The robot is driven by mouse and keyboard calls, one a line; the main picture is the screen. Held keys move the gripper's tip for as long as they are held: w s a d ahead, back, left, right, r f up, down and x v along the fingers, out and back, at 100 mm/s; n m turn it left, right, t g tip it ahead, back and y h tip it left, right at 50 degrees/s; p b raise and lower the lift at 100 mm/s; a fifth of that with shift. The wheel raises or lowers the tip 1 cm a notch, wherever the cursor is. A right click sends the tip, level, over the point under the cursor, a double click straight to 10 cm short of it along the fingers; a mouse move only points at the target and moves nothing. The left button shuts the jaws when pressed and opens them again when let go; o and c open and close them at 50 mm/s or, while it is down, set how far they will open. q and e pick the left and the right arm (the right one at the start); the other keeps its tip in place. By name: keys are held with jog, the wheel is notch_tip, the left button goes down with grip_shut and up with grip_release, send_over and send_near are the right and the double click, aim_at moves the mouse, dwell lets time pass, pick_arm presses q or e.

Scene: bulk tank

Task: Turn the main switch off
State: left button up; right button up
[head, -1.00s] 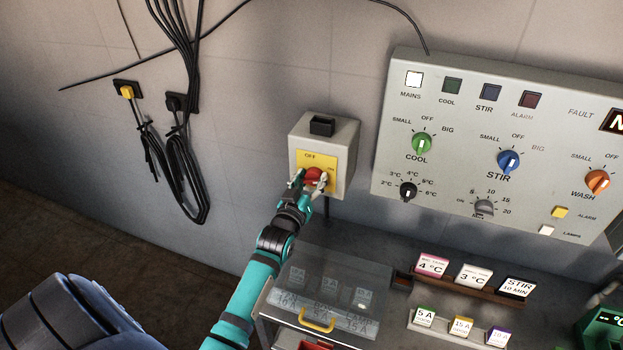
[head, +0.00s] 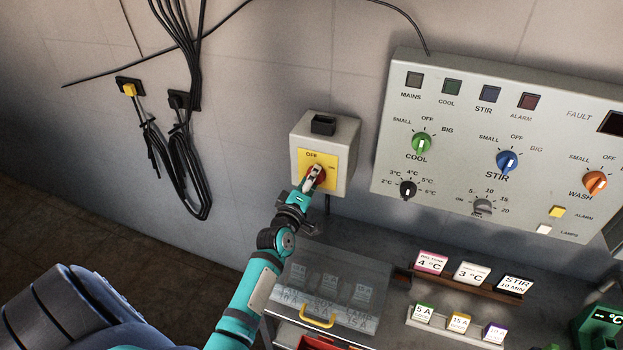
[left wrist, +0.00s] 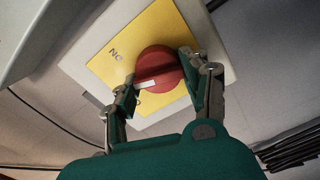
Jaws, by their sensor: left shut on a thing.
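The main switch is a red rotary knob (left wrist: 163,72) with a white mark, on a yellow plate (head: 329,158) labelled OFF and ON. The plate is on the front of a pale wall box (head: 343,134). My left gripper (head: 315,178) is shut on the red knob, with one finger on each side of it, as the left wrist view (left wrist: 162,88) also shows. In the head view the fingers partly cover the knob. The MAINS lamp (head: 414,80) on the control panel is dark. My right gripper is not in view.
The grey control panel (head: 470,122) with several coloured knobs is to the right of the box. A clear-lidded case (head: 335,265) with a yellow handle and a bench with small labelled blocks stand below. Black cables (head: 183,165) hang on the wall to the left.

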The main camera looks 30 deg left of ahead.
pick_arm(q)
jog(key=shift+f+n, duration=0.15)
jog(key=shift+n, duration=1.75)
jog(key=o, duration=1.2)
jog(key=shift+c, duration=0.2)
jog(key=v, duration=1.2)
jog(key=shift+s+a+f, duration=0.1)
